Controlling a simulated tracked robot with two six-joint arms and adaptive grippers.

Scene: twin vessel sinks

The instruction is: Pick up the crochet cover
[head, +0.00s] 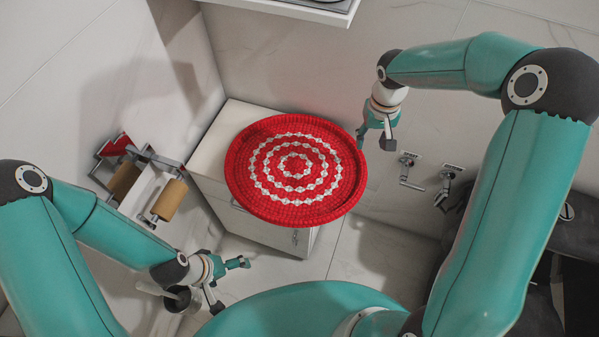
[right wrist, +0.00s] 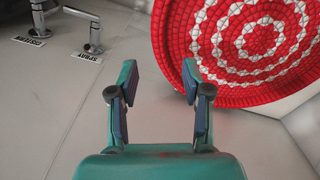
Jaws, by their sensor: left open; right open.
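The crochet cover (head: 295,170) is a round red piece with white rings and a raised rim. It lies on top of a small white cabinet (head: 222,135) in the head view and overhangs its edges. It also shows in the right wrist view (right wrist: 225,88), at the upper right. My right gripper (head: 376,140) is just right of the cover's rim in the head view. In the right wrist view the right gripper (right wrist: 160,85) is open and empty, its right finger overlapping the cover's edge. My left gripper (head: 232,272) is open and empty, low and left of the cabinet.
Paper roll holders (head: 165,200) are on the left wall. Metal wall fittings (head: 411,172) are right of the cover, and labelled fittings (right wrist: 92,40) show in the right wrist view. A white ledge (head: 290,8) is at the top. Tiled floor (head: 350,262) is open right of the cabinet.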

